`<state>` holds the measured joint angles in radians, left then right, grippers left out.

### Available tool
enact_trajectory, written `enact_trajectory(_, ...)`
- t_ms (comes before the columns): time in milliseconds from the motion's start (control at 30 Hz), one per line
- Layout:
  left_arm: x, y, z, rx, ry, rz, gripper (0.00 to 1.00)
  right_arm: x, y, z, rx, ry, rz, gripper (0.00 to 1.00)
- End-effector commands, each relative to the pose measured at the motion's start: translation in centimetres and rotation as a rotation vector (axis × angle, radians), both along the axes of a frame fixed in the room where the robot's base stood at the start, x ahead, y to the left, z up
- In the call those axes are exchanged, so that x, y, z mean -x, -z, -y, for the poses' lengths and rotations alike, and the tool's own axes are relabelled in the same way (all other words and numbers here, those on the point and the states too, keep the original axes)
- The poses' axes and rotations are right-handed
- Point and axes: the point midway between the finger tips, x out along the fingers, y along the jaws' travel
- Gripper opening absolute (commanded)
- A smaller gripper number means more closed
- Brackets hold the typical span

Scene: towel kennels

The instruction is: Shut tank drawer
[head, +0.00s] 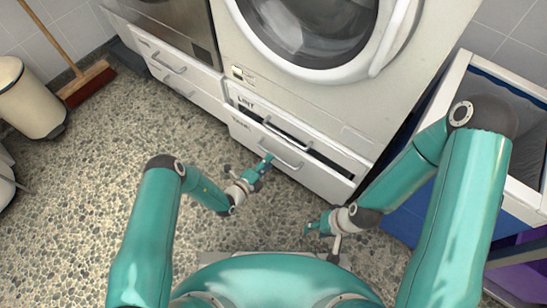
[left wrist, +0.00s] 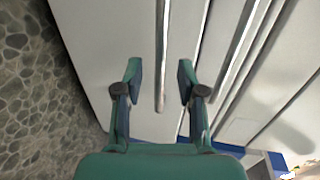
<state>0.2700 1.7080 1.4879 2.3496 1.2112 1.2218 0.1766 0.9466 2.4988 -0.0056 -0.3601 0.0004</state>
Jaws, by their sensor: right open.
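The tank drawer (head: 310,172) is the white lower front under the machine, marked TANK, with a bar handle (head: 282,155). It stands out a little, with a dark gap above its top edge at the right. The lint drawer (head: 268,112), marked LINT, is just above it. My left gripper (head: 268,160) is at the tank drawer's front, near the handle. In the left wrist view (left wrist: 159,72) its fingers are apart, with a bar handle (left wrist: 162,45) in line between them; contact cannot be told. My right gripper (head: 308,229) is open and empty, low in front of the drawer.
The washing machine (head: 400,100) with a round door stands above the drawers. Another white drawer (head: 180,72) is at left. A blue and white bin (head: 440,110) stands at right. A broom (head: 88,82) and cream bin (head: 28,100) are far left. The pebbled floor between is clear.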

Motion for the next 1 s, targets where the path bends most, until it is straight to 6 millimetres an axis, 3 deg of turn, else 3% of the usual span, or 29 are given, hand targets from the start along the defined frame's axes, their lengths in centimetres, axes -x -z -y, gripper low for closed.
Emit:
enact_trajectory(300,-3.3,1.0,2.5,0.001,0.001,0.001,0.39,0.0,1.8,0.0,0.000,0.000,0.000,0.42)
enact_trajectory(667,-3.7,1.0,2.7,-0.001,0.000,-0.001,0.39,0.0,1.8,0.0,0.000,0.000,0.000,0.42)
enact_trajectory(900,-3.7,0.9,2.7,0.000,0.000,0.000,0.03,0.0,1.8,0.0,0.000,0.000,0.000,0.42)
enact_trajectory(1000,-3.7,1.0,2.6,0.000,-0.001,-0.001,0.00,0.0,1.8,0.0,0.000,0.000,0.000,0.42)
